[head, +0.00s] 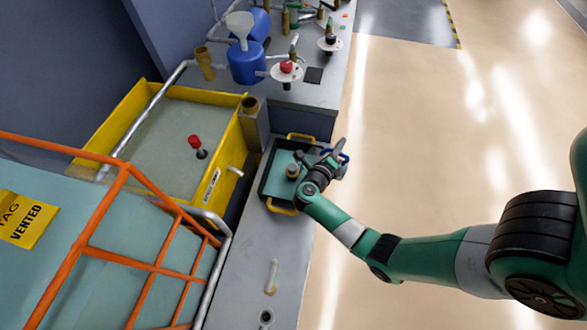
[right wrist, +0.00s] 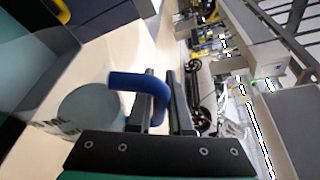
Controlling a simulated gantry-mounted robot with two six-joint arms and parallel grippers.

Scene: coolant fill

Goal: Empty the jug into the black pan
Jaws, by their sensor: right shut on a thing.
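The black pan (head: 264,185) sits on the grey bench top, with a yellow handle at each end and a teal floor or liquid inside. My right gripper (head: 337,158) is at the pan's right edge. Its fingers (right wrist: 160,105) are shut on the blue handle (right wrist: 125,82) of the jug. The clear jug (right wrist: 60,127) shows in the right wrist view with a round teal surface and dark lettering, seemingly tilted. In the head view my gripper mostly hides the jug; blue parts of its handle (head: 345,157) show. My left gripper is not in view.
A yellow-rimmed tank (head: 235,135) stands left of the pan, and an orange rail (head: 100,180) crosses the lower left. A blue container with a funnel (head: 246,62) stands beyond the pan. A small clear tube (head: 271,277) lies nearer on the bench. The floor at right is open.

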